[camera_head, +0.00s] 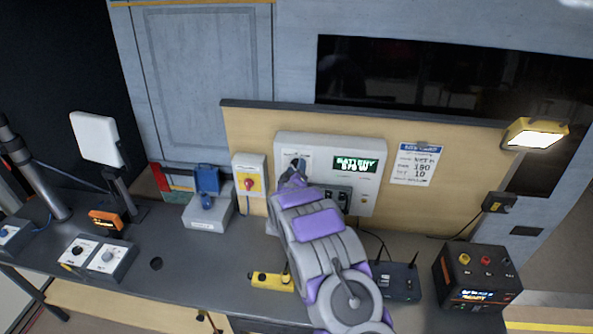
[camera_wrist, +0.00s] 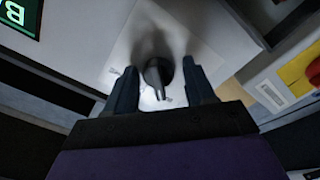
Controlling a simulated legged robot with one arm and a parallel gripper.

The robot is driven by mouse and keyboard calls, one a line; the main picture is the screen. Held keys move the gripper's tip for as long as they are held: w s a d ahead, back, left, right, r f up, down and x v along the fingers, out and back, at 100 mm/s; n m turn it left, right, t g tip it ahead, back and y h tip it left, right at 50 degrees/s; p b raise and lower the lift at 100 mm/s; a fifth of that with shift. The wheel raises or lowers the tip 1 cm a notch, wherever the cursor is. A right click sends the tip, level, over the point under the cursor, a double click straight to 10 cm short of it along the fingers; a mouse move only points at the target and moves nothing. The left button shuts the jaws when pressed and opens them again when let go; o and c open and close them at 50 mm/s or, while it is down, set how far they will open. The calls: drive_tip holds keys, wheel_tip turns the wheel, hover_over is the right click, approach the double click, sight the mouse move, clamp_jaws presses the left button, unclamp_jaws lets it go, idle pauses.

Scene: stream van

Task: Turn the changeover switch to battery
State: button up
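The changeover switch (camera_wrist: 157,78) is a dark rotary knob on a pale plate of the white wall panel (camera_head: 335,146). In the wrist view its handle points toward my gripper. My gripper (camera_wrist: 162,92) is open, with one dark finger on each side of the knob. I cannot tell whether either finger touches it. In the head view my gripper (camera_head: 293,176) is at the panel's left side and hides most of the switch. The plate's position labels are not legible.
A yellow tool (camera_head: 271,281), a black router (camera_head: 398,282) and a black power box (camera_head: 476,277) are near my arm.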

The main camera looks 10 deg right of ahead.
drive_tip(key=shift+o, duration=0.5)
drive_tip(key=shift+s, duration=0.2)
drive_tip(key=b+v, duration=0.2)
drive_tip(key=v, duration=1.5)
drive_tip(key=shift+a, duration=0.15)
drive_tip(key=shift+f, duration=0.1)
